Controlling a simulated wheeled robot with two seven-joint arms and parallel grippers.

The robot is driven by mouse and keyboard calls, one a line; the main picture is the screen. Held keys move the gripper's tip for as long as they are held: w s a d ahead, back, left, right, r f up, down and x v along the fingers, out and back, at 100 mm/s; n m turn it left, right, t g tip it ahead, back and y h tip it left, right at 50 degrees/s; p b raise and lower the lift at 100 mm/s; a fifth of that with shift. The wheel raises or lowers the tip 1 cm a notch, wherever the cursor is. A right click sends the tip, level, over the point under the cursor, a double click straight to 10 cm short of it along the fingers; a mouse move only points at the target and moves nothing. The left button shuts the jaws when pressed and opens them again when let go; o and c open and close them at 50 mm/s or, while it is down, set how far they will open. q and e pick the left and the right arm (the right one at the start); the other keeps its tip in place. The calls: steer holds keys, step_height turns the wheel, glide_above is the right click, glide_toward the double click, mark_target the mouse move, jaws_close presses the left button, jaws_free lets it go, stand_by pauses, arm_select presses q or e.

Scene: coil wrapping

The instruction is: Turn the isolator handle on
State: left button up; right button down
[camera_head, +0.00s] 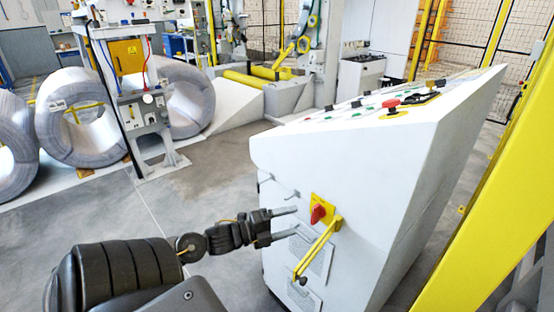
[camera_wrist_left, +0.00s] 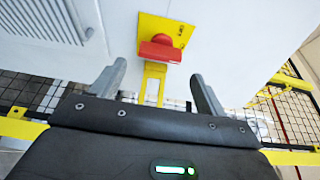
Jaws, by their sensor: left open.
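The red isolator handle (camera_head: 318,213) sits on a yellow plate (camera_head: 325,203) on the side of the white control console (camera_head: 330,150). In the left wrist view the red handle (camera_wrist_left: 160,52) lies across the yellow plate (camera_wrist_left: 170,28), ahead of my fingers and roughly centred between them. My left gripper (camera_head: 296,223) is open and empty, with its fingertips just left of the handle and apart from it. In the left wrist view its two fingers (camera_wrist_left: 155,82) stand wide on either side. My right gripper is not in view.
A yellow bar (camera_head: 318,248) slants down from just below the handle. A yellow post (camera_head: 500,200) stands close on the right. Buttons and a red knob (camera_head: 391,104) are on the console top. Wrapped coils (camera_head: 80,115) stand at the left; the floor (camera_head: 190,195) between is clear.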

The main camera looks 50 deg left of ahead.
arm_select(q)
steer(key=shift+v, duration=1.7)
